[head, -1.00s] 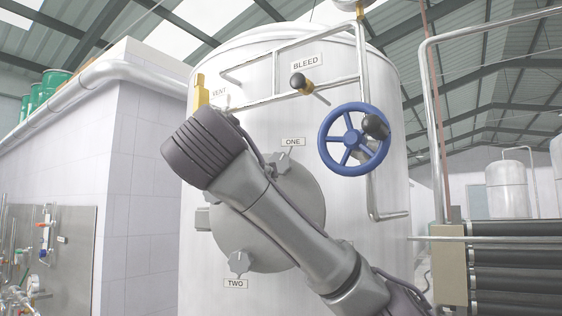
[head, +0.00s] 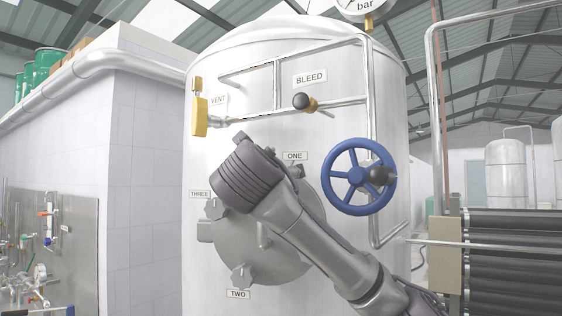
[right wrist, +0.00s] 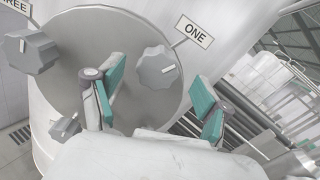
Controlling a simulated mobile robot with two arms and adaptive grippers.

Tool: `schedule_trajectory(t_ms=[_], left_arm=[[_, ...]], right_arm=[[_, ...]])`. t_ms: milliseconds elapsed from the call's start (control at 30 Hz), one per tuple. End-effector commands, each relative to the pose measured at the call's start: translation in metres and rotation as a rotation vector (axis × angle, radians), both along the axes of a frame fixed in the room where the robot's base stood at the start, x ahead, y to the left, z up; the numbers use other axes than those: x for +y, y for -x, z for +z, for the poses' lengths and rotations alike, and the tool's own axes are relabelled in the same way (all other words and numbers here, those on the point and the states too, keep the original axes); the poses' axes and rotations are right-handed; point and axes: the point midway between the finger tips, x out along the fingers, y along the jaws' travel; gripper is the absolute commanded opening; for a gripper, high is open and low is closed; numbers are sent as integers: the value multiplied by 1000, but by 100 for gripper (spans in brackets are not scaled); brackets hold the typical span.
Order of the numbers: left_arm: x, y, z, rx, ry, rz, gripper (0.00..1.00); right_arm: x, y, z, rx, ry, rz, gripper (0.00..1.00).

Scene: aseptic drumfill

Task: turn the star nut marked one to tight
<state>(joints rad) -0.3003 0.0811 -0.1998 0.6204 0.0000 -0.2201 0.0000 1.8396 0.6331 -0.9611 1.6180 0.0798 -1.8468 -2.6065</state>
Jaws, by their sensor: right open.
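The right fingers are hidden there. My left gripper is not in view.
Star nuts three (head: 214,209) and two (head: 239,276) sit on the left and lower rim of the cover. A blue handwheel (head: 357,176), the bleed valve (head: 303,102), the yellow vent valve (head: 199,115) and pipes stand out from the tank around the hatch.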

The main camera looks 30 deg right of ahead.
Motion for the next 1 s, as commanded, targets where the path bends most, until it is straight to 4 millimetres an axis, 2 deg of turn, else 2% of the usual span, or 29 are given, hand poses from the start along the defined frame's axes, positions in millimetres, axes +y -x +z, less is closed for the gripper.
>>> schedule_trajectory(t_ms=[33,267,633,667,1000], left_arm=[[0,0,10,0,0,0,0],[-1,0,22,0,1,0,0],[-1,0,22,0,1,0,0],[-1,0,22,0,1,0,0],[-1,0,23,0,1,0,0]], right_arm=[[-8,-7,4,3,-2,-3,77],[-26,-28,1,1,0,-1,77],[-30,-32,-1,-1,1,0,77],[-30,-32,-1,-1,1,0,74],[-30,-32,0,-1,0,1,17]])
